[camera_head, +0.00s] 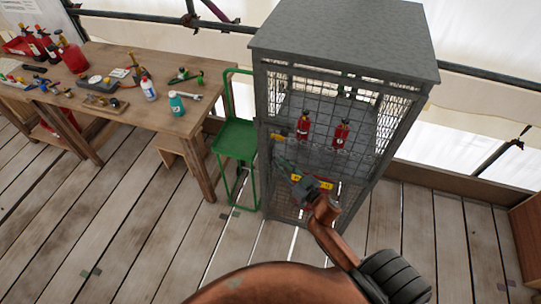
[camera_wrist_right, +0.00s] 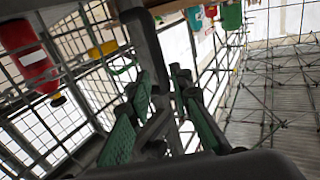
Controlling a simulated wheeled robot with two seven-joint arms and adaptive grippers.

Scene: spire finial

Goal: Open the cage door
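The grey wire-mesh cage (camera_head: 344,42) stands upright at the centre right of the head view, with a solid top and a mesh front door. Red extinguishers (camera_head: 341,133) show behind the mesh; a red one also shows in the right wrist view (camera_wrist_right: 32,62). My right gripper (camera_head: 284,164) is at the lower left of the cage front, near its left post. In the right wrist view its green-padded fingers (camera_wrist_right: 163,88) are apart, with a grey bar of the cage (camera_wrist_right: 142,42) between or just beyond them; contact is unclear. I cannot tell whether the door is ajar. My left gripper is out of view.
A green metal stand (camera_head: 236,138) is close on the cage's left. A wooden workbench (camera_head: 205,77) with bottles, tools and red extinguishers fills the left. Scaffold rails and sheeting are behind. The plank floor (camera_head: 420,235) is clear in front and to the right.

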